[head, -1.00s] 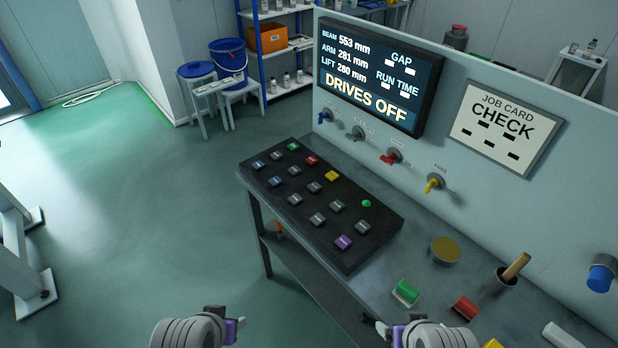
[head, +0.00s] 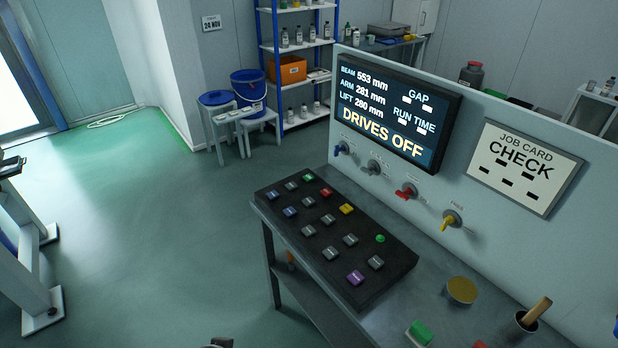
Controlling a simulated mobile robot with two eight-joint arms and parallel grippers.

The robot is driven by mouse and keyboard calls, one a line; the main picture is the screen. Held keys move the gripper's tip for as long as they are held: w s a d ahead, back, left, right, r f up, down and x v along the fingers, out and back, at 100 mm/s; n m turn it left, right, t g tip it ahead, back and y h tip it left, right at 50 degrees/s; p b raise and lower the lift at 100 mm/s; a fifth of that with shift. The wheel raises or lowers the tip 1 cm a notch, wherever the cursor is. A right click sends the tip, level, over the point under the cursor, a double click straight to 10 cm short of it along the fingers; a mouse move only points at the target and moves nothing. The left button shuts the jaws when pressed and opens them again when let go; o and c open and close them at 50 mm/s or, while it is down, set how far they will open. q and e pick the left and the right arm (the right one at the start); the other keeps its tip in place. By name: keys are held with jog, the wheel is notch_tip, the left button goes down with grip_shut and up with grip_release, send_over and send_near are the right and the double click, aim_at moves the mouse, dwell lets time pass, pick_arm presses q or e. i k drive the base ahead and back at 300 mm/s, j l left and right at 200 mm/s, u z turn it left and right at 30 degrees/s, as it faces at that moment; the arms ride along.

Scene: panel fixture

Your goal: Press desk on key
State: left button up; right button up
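The desk is a black key panel (head: 343,261) on the grey bench, with several coloured keys. At its far end are a green key (head: 308,177), a red key (head: 326,192), a yellow key (head: 347,208) and blue keys, one of them (head: 275,195) at the far left corner. Grey keys fill the middle, and a purple key (head: 355,277) is at the near end. A small round green button or lamp (head: 380,238) is on the right side. Key labels are too small to read. A dark tip at the bottom edge may be part of a gripper; neither gripper shows clearly.
The screen (head: 392,113) reads DRIVES OFF. Switches in several colours line the upright panel, beside a job card (head: 524,167) reading CHECK. A round tin (head: 461,290), a green block (head: 419,332) and a cup with a wooden handle (head: 527,322) stand nearby.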

aim_at(309, 176)
jog(key=i+j+z, duration=0.1)
jog(key=z, duration=0.25)
jog(key=i+j+z, duration=0.1)
jog(key=z, duration=0.25)
jog(key=j+z, duration=0.35)
jog(key=i+j+z, duration=0.2)
jog(key=j, duration=0.3)
jog(key=j+z, duration=0.2)
jog(key=j, duration=0.3)
jog(key=i+j, duration=0.1)
jog(key=j, duration=1)
jog(key=z, duration=0.05)
